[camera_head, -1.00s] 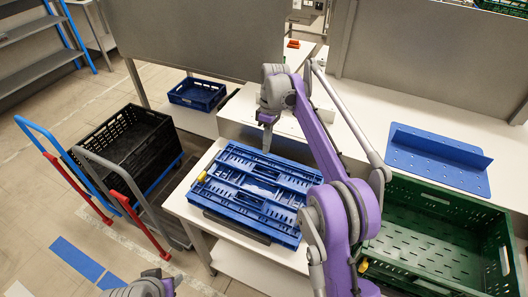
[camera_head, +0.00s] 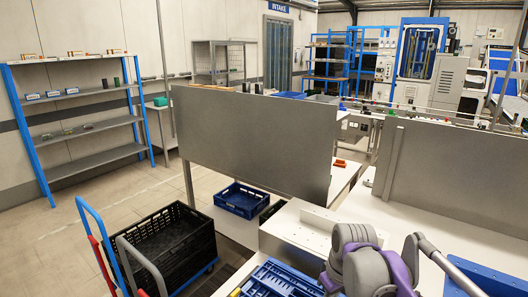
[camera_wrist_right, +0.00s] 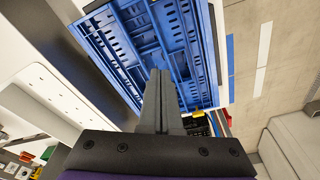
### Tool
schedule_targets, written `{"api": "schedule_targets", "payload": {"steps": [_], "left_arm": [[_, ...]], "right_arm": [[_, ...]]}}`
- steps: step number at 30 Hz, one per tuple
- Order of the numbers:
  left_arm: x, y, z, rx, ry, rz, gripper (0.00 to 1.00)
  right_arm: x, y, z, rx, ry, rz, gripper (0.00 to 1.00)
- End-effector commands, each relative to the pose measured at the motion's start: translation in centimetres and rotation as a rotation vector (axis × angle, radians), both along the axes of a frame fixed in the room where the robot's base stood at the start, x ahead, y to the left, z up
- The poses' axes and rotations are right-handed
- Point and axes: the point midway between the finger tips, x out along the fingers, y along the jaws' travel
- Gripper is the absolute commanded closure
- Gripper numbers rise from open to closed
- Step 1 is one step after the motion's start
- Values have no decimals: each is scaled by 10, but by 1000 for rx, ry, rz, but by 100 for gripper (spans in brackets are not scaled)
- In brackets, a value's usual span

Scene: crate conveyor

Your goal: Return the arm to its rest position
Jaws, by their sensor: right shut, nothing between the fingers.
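My right arm (camera_head: 372,262), purple and grey, shows at the bottom right of the head view; its gripper is out of sight there. In the right wrist view my right gripper (camera_wrist_right: 160,75) is shut and empty, its two grey fingers together. Beyond its tips lies the blue folded crate (camera_wrist_right: 112,58), flat on its stand. The gap between fingertips and crate is hard to judge. In the head view only the far part of this crate (camera_head: 272,284) shows at the bottom edge. My left gripper is in neither current view.
A black crate (camera_head: 165,262) sits on a trolley with a blue handle (camera_head: 98,228) at left. A grey metal panel (camera_head: 250,140) stands ahead, with a second one (camera_head: 455,180) at right. A small blue crate (camera_head: 240,200) sits beneath the first panel. A blue perforated plate (camera_head: 465,278) lies at right.

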Motion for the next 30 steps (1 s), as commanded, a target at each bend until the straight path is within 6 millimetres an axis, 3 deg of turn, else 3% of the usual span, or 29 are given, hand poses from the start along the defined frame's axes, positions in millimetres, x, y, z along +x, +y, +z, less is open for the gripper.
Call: {"api": "schedule_targets", "payload": {"steps": [1, 9, 15, 21, 30], "left_arm": [[0, 0, 0, 0, 0, 0, 50], [0, 0, 0, 0, 0, 0, 50], [0, 0, 0, 0, 0, 0, 50], [0, 0, 0, 0, 0, 0, 50], [0, 0, 0, 0, 0, 0, 50]], "right_arm": [[-22, -3, -3, -1, -26, -41, 100], [-123, -14, -43, 21, -183, -280, 100], [-178, -20, -82, 53, -276, -412, 100], [-200, -22, -101, 70, -315, -466, 100], [-200, -22, -102, 70, -315, -468, 100]]}}
